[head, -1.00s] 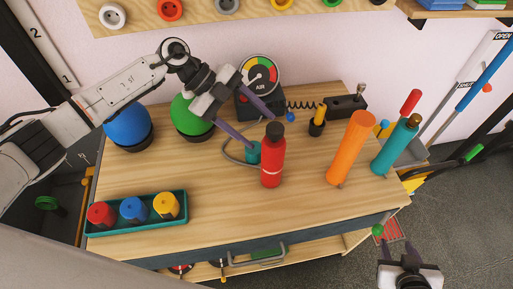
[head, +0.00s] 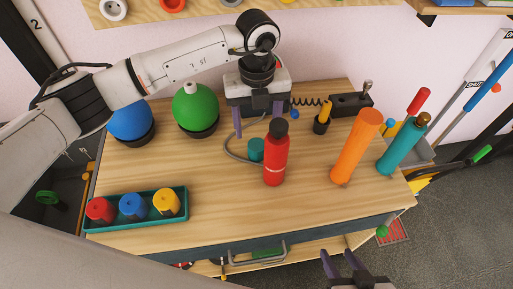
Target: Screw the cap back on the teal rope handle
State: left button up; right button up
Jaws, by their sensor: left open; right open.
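The teal handle (head: 400,146) leans at the right side of the table, with a brown end at its top. A small teal cylinder (head: 256,150), which looks like the cap, stands on the table just left of the red bottle (head: 276,158). My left gripper (head: 258,124) is open and points down, its fingers above and just behind the small teal cylinder. I see no contact between them. My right gripper (head: 341,263) is open and empty, low in front of the table's front edge.
An orange handle (head: 356,146) leans left of the teal one. A teal tray (head: 180,210) holds red, blue and yellow caps at the front left. Blue (head: 130,119) and green (head: 194,107) round objects stand at the back. The front middle of the table (head: 235,215) is clear.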

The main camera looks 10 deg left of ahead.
aim_at(257, 144)
pick_arm(q)
jog(key=shift+f, duration=1.45)
notch_tip(257, 144, down, 5)
jog(key=shift+f, duration=0.15)
jog(key=c, duration=1.1)
notch_tip(257, 144, up, 10)
jog(key=shift+r, duration=0.1)
